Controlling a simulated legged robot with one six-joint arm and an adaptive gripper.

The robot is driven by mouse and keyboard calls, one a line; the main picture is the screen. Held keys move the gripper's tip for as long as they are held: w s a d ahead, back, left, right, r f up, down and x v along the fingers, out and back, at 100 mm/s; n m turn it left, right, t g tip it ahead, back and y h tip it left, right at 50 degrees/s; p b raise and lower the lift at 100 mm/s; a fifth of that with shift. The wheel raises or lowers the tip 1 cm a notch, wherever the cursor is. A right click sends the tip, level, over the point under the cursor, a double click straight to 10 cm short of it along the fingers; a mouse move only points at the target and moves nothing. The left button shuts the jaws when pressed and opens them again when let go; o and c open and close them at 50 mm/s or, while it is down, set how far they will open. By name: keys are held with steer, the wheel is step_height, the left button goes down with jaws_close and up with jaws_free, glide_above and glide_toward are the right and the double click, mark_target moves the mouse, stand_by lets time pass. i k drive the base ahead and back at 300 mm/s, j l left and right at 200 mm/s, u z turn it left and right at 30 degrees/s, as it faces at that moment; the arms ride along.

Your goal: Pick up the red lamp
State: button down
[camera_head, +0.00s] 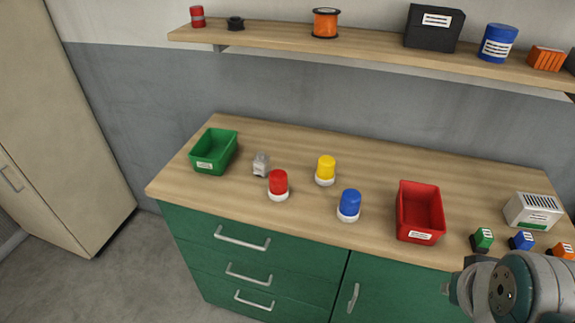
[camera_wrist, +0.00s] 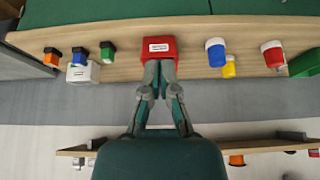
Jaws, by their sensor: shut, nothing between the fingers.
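The red lamp (camera_head: 278,183) is a red dome on a white base. It stands upright near the front edge of the wooden counter, left of centre. In the wrist view the red lamp (camera_wrist: 271,52) shows toward the right, and the counter appears upside down. My gripper (camera_wrist: 160,66) is shut and empty, its fingertips overlapping the red bin in the wrist view. It is apart from the red lamp, which stands to the right in that view. In the head view only part of my arm shows at the lower right; the fingertips cannot be made out.
A yellow lamp (camera_head: 326,169) and a blue lamp (camera_head: 349,204) stand right of the red lamp. A grey object (camera_head: 261,165) and green bin (camera_head: 230,148) are left of it. A red bin (camera_head: 403,216) and several small blocks lie farther right. A shelf (camera_head: 280,34) hangs above.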

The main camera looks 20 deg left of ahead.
mark_target(278, 189)
steer(key=i+j, duration=0.1)
steer(key=j, duration=0.5)
steer(key=i+j, duration=0.1)
steer(key=j, duration=1.1)
steer(key=i, duration=0.05)
